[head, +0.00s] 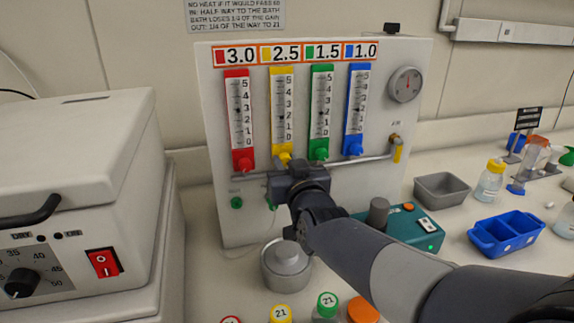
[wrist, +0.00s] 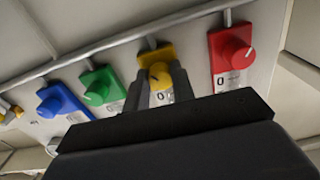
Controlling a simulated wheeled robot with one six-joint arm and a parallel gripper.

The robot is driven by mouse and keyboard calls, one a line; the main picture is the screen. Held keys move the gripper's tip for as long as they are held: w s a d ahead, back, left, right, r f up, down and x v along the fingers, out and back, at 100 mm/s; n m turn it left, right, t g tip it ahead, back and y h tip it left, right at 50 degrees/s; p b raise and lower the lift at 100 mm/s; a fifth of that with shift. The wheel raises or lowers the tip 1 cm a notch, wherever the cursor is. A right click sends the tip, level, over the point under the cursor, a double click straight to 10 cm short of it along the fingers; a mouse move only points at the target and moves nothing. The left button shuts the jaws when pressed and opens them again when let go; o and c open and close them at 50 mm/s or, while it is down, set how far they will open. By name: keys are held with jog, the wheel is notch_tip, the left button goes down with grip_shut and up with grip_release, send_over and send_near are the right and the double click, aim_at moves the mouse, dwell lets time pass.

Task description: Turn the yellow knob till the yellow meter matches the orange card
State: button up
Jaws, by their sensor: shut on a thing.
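The yellow meter (head: 282,107) is the second upright scale from the left on the white panel. Its dark float sits near the 2 mark; the exact reading is too small to tell. The orange-edged card (head: 281,54) above it reads 2.5 beside a yellow square. The yellow knob (head: 285,157) is at the meter's foot, partly hidden by my gripper (head: 287,167). In the wrist view, the yellow knob (wrist: 160,75) sits between the two fingers of my gripper (wrist: 160,82), which is shut on it.
The red knob (head: 243,163) and green knob (head: 319,154) flank it closely; the blue knob (head: 354,149) is further right. A pipe (head: 372,159) runs along the panel. Below are a metal pot (head: 286,265) and a teal device (head: 413,228). A large white machine (head: 70,190) stands left.

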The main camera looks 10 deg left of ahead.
jog(key=shift+f+b, duration=0.1)
jog(key=shift+b, duration=0.2)
jog(key=shift+f+m+b, duration=0.15)
jog(key=shift+m+b, duration=0.55)
jog(key=shift+b, duration=0.15)
jog(key=shift+m+b, duration=1.1)
jog(key=shift+b, duration=0.1)
jog(key=shift+r+m+b, duration=0.2)
jog(key=shift+m+b, duration=0.85)
jog(key=shift+m, duration=0.45)
jog(key=o, duration=1)
